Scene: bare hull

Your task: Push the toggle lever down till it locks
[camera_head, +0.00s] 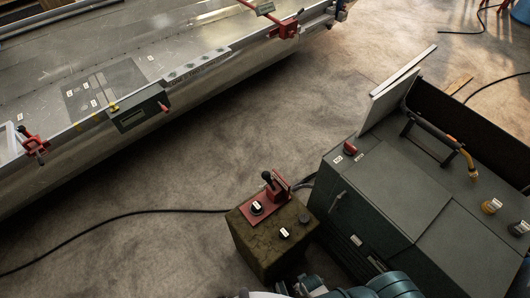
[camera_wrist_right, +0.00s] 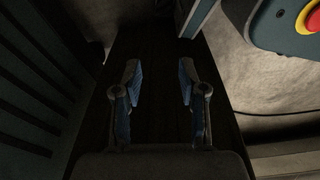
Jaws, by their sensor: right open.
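The toggle lever (camera_head: 268,179) has a black knob and stands up from a red plate (camera_head: 260,211) with a red bracket. It is on top of a worn olive-brown box (camera_head: 265,253) at the lower middle of the head view. My right gripper (camera_wrist_right: 158,76) is open and empty in the right wrist view, its two blue-padded fingers apart over a dark surface. The lever cannot be made out in that view. In the head view, part of my arm shows at the bottom edge, just below the box. My left gripper is not in view.
A large dark grey machine (camera_head: 419,205) stands close to the box's right. A metal hull (camera_head: 200,30) with red clamps (camera_head: 35,145) lies at the upper left. A black cable (camera_head: 120,217) runs left from the box over clear floor. A red button (camera_wrist_right: 308,17) shows in the wrist view.

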